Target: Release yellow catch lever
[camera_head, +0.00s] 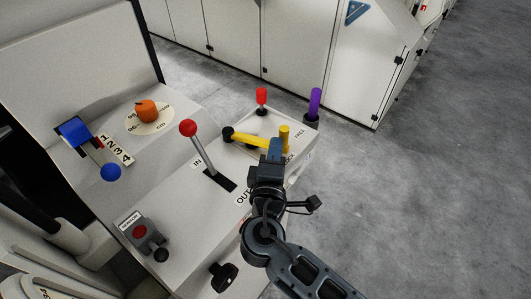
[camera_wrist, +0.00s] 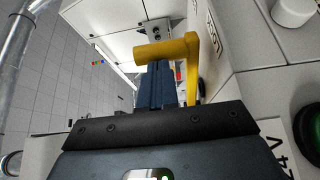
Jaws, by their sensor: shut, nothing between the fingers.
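The yellow catch lever (camera_head: 256,138) lies across the top of the white console in the head view. It has a dark round knob at its left end and an upright yellow peg at its right. My gripper (camera_head: 275,150) is shut and empty, close beside the lever near the peg end. In the wrist view the yellow lever (camera_wrist: 188,50) bends over just beyond my gripper's fingertips (camera_wrist: 160,70). I cannot tell whether the fingers touch it. The label "FREE" shows behind the peg; another label is partly hidden by my gripper.
A red-knobbed lever (camera_head: 188,128) stands in a slot marked IN and OUT. A small red knob (camera_head: 261,95) and a purple handle (camera_head: 315,103) stand behind. Open floor lies right.

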